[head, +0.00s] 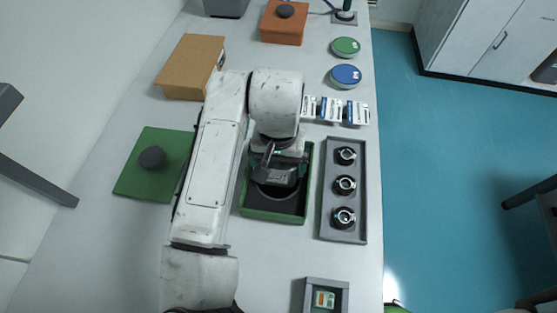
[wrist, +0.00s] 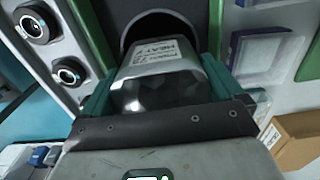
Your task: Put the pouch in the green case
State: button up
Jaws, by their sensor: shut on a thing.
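The green case (head: 273,216) stands open in the middle of the table, with a dark inside. Its green wall shows in the wrist view (wrist: 88,32), beside a round dark recess. My gripper (head: 281,158) is over the case. In the wrist view its teal fingers (wrist: 157,84) are shut on the silver-grey pouch (wrist: 160,62), which has a printed label. The pouch also shows in the head view (head: 280,177), within the case's outline. I cannot tell whether it touches the case floor. My arm hides part of the case's left side.
A green lid (head: 135,182) with a dark knob lies left. A grey tray (head: 343,232) with three ringed parts stands close right of the case. A cardboard box (head: 190,62), blue tin (head: 345,76) and small grey tray (head: 312,284) stand around. A purple box (wrist: 258,55) shows in the wrist view.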

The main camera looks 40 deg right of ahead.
jog(key=o, duration=0.9)
jog(key=shift+f, duration=0.1)
notch_tip(320, 180, up, 12)
jog(key=shift+r, duration=0.15)
